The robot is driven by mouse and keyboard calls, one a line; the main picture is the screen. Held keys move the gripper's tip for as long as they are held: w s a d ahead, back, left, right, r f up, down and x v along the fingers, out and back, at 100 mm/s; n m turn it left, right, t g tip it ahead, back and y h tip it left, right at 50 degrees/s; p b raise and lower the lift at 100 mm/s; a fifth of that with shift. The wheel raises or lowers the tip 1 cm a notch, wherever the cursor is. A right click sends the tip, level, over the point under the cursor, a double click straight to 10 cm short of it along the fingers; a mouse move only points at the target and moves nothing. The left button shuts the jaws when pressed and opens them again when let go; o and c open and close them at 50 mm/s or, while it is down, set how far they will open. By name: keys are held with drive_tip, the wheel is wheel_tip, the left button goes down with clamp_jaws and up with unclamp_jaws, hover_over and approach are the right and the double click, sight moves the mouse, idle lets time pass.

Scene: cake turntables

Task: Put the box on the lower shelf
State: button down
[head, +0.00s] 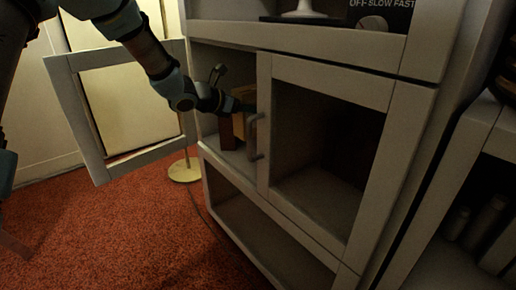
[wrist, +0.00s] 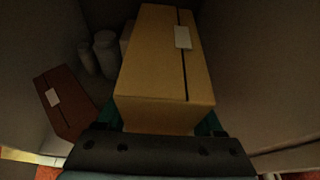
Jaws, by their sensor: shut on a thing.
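A tan cardboard box (wrist: 160,60) with a dark stripe and a white label fills the middle of the wrist view. My gripper (wrist: 160,122) is shut on its near end, with a green finger at each side. In the head view the tan box (head: 243,93) shows partly inside the cabinet's middle compartment, behind the door frame. My gripper (head: 226,101) reaches in from the left through the open left door. The lower shelf (head: 262,240) is the open compartment at the cabinet's bottom. Whether the held box touches the compartment floor is unclear.
A smaller red-brown box (wrist: 66,103) with a white label stands left of the held box. Several pale cylinders (wrist: 105,52) stand behind. The left cabinet door (head: 85,120) is swung open; the right door (head: 262,125) is shut. Red carpet lies in front.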

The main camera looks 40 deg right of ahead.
sight(253, 125)
drive_tip(key=f+b, duration=0.2)
drive_tip(key=f, duration=0.4)
drive_tip(key=shift+d, duration=0.2)
drive_tip(key=shift+f+b, duration=0.5)
drive_tip(key=shift+f, duration=1.3)
drive_tip(key=shift+f, duration=0.15)
unclamp_jaws()
